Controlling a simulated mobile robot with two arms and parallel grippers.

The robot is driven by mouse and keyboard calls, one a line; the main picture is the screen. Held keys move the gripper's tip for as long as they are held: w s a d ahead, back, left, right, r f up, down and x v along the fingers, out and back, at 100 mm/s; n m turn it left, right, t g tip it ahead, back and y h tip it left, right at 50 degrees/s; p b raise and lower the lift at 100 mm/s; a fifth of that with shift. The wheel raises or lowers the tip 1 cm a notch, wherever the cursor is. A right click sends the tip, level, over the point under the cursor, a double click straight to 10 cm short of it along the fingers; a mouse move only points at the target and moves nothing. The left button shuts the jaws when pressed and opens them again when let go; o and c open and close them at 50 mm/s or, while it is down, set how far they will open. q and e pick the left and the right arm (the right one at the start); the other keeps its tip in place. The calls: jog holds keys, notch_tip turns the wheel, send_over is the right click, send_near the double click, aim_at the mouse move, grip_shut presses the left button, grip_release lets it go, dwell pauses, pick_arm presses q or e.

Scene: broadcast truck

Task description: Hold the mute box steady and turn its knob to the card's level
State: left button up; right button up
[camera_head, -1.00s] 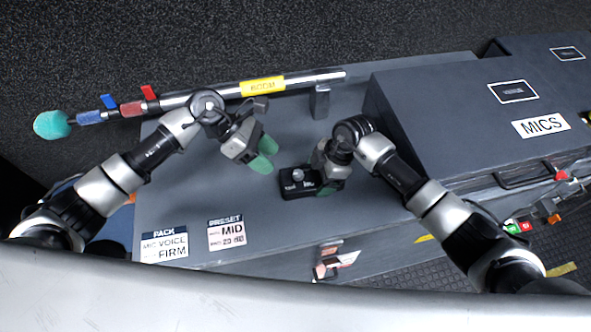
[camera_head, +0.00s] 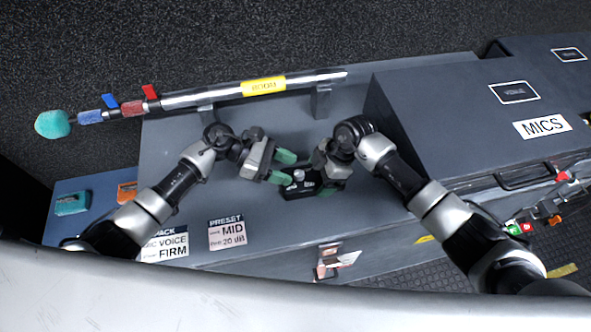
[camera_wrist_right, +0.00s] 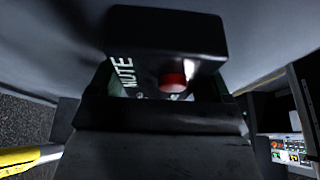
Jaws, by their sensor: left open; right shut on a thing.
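The black mute box (camera_head: 296,192) lies on the grey case top. Its light knob (camera_head: 298,175) stands up on its left part. In the right wrist view the box (camera_wrist_right: 160,35) shows "MUTE" lettering and a red button (camera_wrist_right: 172,80). My right gripper (camera_head: 331,182) is shut on the right end of the box. My left gripper (camera_head: 288,168) is open, its green fingertips pointing right, close beside the knob; I cannot tell whether they touch it. The preset card (camera_head: 227,232) reads "MID" and "20 dB". The knob's setting is too small to read.
A boom pole (camera_head: 215,97) with a yellow label lies along the back edge. A raised MICS case (camera_head: 450,90) stands at right. A pack card (camera_head: 166,245) reads "VOICE" and "FIRM". Teal (camera_head: 72,203) and orange (camera_head: 127,192) items sit at left.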

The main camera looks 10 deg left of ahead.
aim_at(299, 174)
pick_arm(q)
jog(key=shift+x, duration=1.45)
jog(key=shift+c, duration=0.3)
jog(key=c, duration=0.8)
jog(key=n+t, duration=0.3)
jog(key=t, duration=0.1)
jog(key=n+t+y, duration=0.1)
jog(key=n+t, duration=0.1)
jog(key=shift+s+f+n, duration=0.1)
jog(key=shift+s+n, duration=0.2)
jog(key=n+t+y, duration=0.2)
jog(key=n+t, duration=0.1)
jog(key=n+t+y, duration=0.1)
jog(key=n+t, duration=0.1)
jog(key=shift+s+d+r, duration=0.15)
jog(key=shift+d+r, duration=0.05)
jog(key=shift+d, duration=0.15)
jog(key=shift+n+t+y, duration=0.8)
jog(key=shift+n+y, duration=0.1)
jog(key=shift+y, duration=0.1)
jog(key=shift+a, duration=0.1)
